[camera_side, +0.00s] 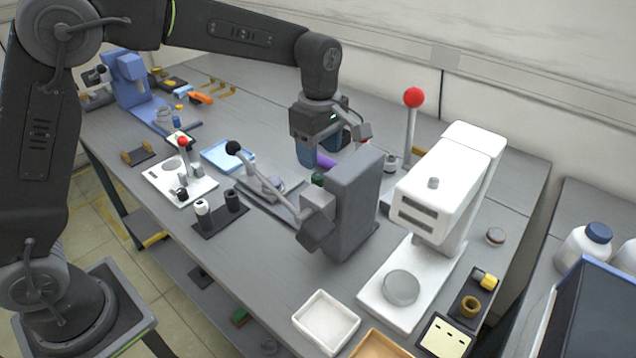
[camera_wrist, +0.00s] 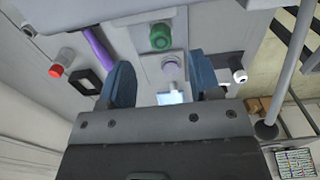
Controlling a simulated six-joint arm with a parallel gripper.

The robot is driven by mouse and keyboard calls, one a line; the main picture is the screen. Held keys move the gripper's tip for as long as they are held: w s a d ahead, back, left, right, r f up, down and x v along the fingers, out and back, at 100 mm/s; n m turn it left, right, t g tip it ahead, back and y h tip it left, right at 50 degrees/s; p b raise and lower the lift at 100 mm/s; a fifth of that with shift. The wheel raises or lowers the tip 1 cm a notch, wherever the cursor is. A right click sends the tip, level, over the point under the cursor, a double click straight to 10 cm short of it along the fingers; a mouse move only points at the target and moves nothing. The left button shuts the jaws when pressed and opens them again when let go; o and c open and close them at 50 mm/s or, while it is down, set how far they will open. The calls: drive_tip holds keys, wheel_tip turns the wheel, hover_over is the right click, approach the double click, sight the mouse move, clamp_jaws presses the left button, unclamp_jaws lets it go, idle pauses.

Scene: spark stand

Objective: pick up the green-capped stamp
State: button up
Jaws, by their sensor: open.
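The green-capped stamp (camera_wrist: 160,37) shows in the wrist view just beyond and between my fingertips, its round green cap facing the camera. In the side view only a small part of its green cap (camera_side: 318,179) shows, beside the tall grey press block. My gripper (camera_wrist: 160,62) has its two blue fingers spread apart with nothing held between them. In the side view my gripper (camera_side: 320,155) hangs pointing down above the table, behind the grey block and close above the green cap. The stamp's lower body is mostly hidden.
The grey press block (camera_side: 355,205) stands right beside the stamp. A purple rod (camera_wrist: 97,47) and a red-capped piece (camera_wrist: 56,70) lie left in the wrist view. A white press (camera_side: 440,190) stands at right.

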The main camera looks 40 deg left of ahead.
sight(318, 175)
wheel_tip(318, 175, down, 5)
drive_tip(key=shift+a+r, duration=0.1)
drive_tip(key=shift+a, duration=0.05)
drive_tip(key=c, duration=1)
